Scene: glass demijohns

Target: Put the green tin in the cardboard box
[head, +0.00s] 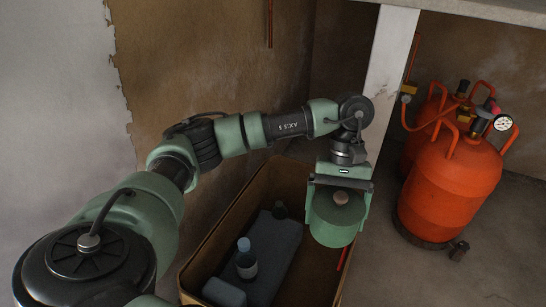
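My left gripper (340,200) points down with the green tin (332,228) between its fingers. The tin is round, pale green, with a small brownish knob on top. The gripper appears shut on it; the fingers are similar in colour, so the contact is partly hard to see. The tin hangs in front of the right part of the open cardboard box (215,244) on the floor and hides part of the box's right side. My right gripper is not in view.
Orange gas cylinders (448,185) with hoses stand to the right. A pale post (390,70) rises behind the gripper.

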